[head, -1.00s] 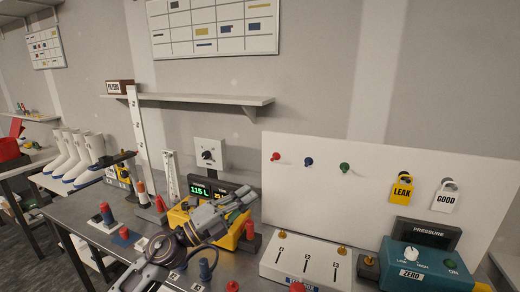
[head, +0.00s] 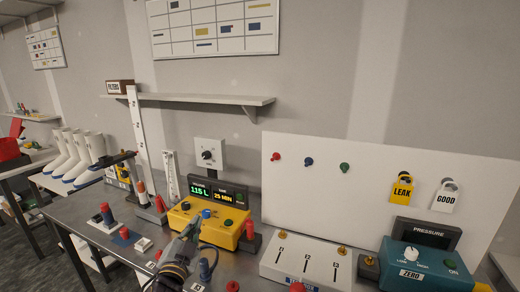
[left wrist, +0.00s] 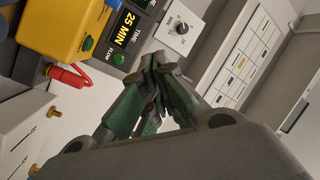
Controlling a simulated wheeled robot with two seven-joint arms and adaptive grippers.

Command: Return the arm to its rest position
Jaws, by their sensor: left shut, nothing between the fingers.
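My left gripper (head: 188,232) is in front of the yellow pump box in the head view, above the bench and pointing toward the box. In the left wrist view its fingers (left wrist: 158,88) are closed together with nothing held between them. The yellow box (head: 215,226) has a blue knob and a green button on top. Its display (head: 218,194) reads 115 L and 25 MIN. The yellow box also shows at the upper left of the left wrist view (left wrist: 75,25), apart from the fingers. My right gripper is in neither view.
A white panel (head: 305,262) with slots stands right of my left gripper. A teal pressure box (head: 412,262) is further right. A white board (head: 395,170) with LEAK and GOOD tags stands behind.

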